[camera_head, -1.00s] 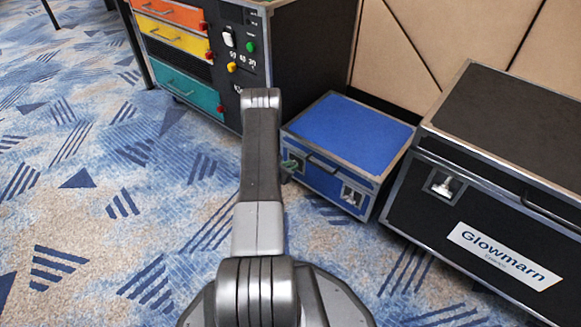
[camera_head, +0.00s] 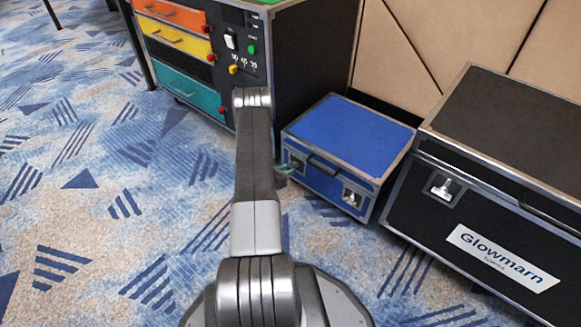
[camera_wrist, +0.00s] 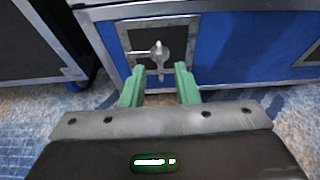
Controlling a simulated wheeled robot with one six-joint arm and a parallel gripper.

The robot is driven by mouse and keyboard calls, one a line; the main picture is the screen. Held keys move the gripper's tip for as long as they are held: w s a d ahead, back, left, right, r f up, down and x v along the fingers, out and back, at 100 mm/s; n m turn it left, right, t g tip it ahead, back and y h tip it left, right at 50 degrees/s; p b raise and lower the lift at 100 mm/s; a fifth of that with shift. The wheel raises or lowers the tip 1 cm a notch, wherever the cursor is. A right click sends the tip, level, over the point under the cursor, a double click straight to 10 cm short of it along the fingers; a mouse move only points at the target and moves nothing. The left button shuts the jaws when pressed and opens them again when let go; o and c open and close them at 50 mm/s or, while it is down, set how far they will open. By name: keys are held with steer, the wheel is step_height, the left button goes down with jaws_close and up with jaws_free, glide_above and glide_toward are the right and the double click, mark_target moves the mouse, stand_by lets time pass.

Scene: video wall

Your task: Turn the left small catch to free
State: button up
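The blue case (camera_head: 345,132) stands on the carpet with two small metal catches on its front. Its left small catch (camera_head: 297,164) sits near the left front corner. In the wrist view the left catch (camera_wrist: 158,52) is a silver knob on a dark plate, with a thin arm pointing left and a part hanging down. My gripper (camera_wrist: 160,69) is open, its green fingertips on either side of and just below the knob; I cannot tell whether they touch it. In the head view my gripper (camera_head: 285,171) is small and partly hidden by my arm. The right small catch (camera_head: 352,197) is in plain view.
A black case labelled Glowmarn (camera_head: 503,258) stands close on the right. A black cabinet with coloured drawers (camera_head: 180,90) stands at the left. A carry handle (camera_head: 323,165) lies between the catches. Open carpet lies in front.

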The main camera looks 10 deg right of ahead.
steer(key=p+v, duration=0.3)
steer(key=v, duration=0.7)
steer(key=shift+s+a, duration=0.2)
steer(key=b+x, duration=0.4)
steer(key=x, duration=0.9)
steer(key=shift+w+d+b, duration=0.25)
steer(key=shift+d+b, duration=0.05)
steer(key=shift+b, duration=0.1)
